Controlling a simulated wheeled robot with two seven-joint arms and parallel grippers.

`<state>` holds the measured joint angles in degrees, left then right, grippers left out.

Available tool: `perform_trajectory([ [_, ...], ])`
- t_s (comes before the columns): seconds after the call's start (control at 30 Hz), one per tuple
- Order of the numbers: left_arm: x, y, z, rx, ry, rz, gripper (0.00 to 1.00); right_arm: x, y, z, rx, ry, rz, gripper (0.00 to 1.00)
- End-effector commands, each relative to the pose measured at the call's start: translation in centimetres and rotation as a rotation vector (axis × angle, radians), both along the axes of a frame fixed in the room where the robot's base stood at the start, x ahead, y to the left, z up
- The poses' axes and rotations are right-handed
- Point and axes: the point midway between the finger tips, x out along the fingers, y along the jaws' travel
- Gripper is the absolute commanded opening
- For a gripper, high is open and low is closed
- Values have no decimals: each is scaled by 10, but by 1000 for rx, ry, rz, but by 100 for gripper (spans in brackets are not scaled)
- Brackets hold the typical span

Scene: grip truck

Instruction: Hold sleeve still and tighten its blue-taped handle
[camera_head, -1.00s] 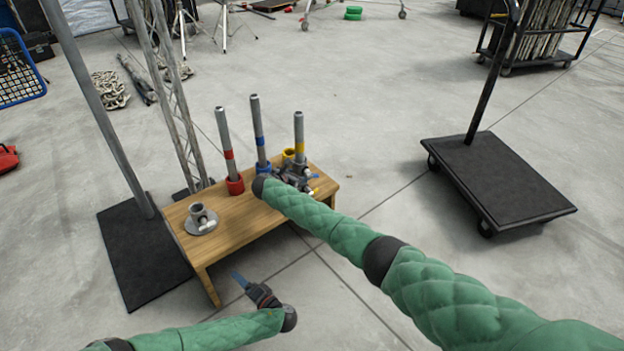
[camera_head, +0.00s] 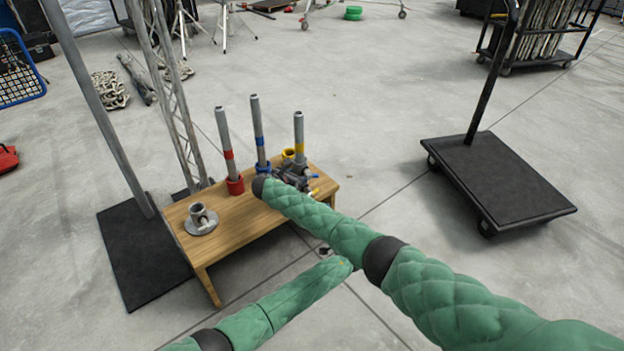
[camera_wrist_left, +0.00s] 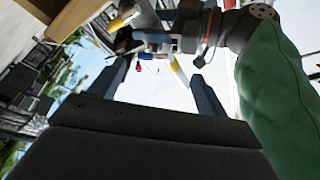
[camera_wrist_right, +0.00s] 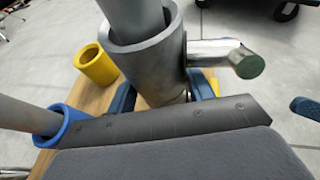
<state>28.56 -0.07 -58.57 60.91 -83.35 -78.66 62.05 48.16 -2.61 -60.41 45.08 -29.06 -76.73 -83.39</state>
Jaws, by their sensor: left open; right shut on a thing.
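The grey metal sleeve (camera_wrist_right: 155,65) stands around a grey tube at the right end of the wooden bench; the tube has a yellow band (camera_head: 299,148) in the head view. My right gripper (camera_wrist_right: 163,92) is shut on the sleeve. A metal handle (camera_wrist_right: 215,52) with a dark greenish end sticks out sideways from it. Yellow-ended handles (camera_head: 314,192) show near the sleeve. My left gripper (camera_wrist_left: 160,85) is open and empty, facing the fittings from below and apart from them.
On the bench (camera_head: 235,232) stand a red-banded tube in a red cup (camera_head: 235,185), a blue-banded tube in a blue cup (camera_wrist_right: 65,125), an empty yellow cup (camera_wrist_right: 97,65) and a flanged socket (camera_head: 202,222). A black cart (camera_head: 498,180) stands to the right on open floor.

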Motion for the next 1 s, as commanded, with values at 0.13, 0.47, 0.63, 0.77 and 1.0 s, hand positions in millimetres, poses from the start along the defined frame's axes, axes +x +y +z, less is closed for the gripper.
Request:
perform_trajectory([
  [0.13,5,-12,5,13,-21,-41,76,0,0,0,0,0,0,10],
  [0.47,35,-3,17,18,-29,-50,76,0,0,0,0,0,0,10],
  [0.63,62,8,25,17,-29,-51,76,0,0,0,0,0,0,10],
  [0.77,81,16,31,18,-29,-51,76,0,0,0,0,0,0,10],
  [1.0,105,25,39,16,-28,-51,76,0,0,0,0,0,0,10],
])
